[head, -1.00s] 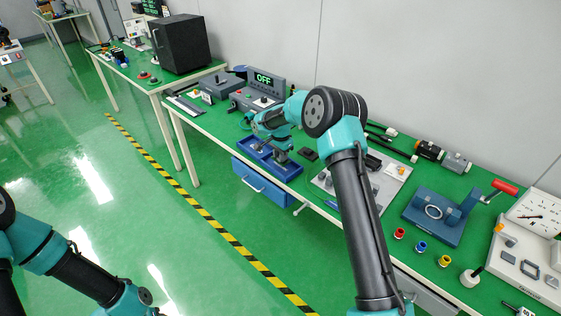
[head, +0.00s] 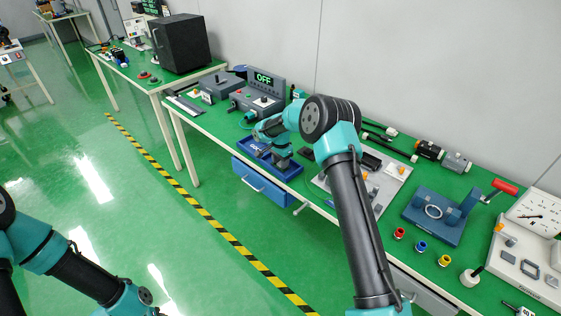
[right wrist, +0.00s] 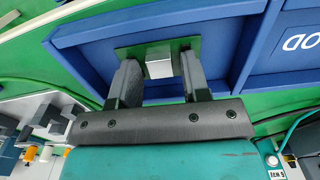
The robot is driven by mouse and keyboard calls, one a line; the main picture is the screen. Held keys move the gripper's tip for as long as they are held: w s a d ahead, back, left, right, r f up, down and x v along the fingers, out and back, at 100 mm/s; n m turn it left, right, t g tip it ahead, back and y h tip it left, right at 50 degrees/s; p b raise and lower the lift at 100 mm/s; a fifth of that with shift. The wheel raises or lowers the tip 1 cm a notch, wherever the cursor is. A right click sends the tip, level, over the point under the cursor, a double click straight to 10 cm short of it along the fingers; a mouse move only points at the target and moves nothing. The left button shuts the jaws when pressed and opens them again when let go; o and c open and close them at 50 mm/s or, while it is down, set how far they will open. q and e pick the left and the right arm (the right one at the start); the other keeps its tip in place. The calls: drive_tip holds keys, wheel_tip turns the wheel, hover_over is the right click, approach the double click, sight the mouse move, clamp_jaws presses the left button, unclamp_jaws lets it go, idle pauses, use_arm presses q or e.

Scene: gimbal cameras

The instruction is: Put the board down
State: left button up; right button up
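The board is a small green plate (right wrist: 122,51) with a raised silver block (right wrist: 159,62) in its middle. It shows in the right wrist view inside a blue tray (right wrist: 95,32), over the tray floor. My right gripper (right wrist: 160,66) has one finger on each side of the silver block, with narrow gaps showing, so it looks open around it. The fingers cover part of the board. In the head view the right gripper (head: 280,155) is down at the blue tray (head: 290,173); the board cannot be made out there. My left gripper is outside the picture.
A blue drawer (head: 262,184) hangs below the tray. A control box with an OFF display (head: 264,80) stands behind it. A grey plate with parts (head: 393,185) and a blue fixture with a red handle (head: 432,216) stand to the right.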

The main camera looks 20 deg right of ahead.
drive_tip(key=shift+o, duration=0.5)
wheel_tip(320, 180, up, 12)
drive_tip(key=shift+r, duration=0.2)
drive_tip(key=shift+f, duration=0.1)
idle(0.7)
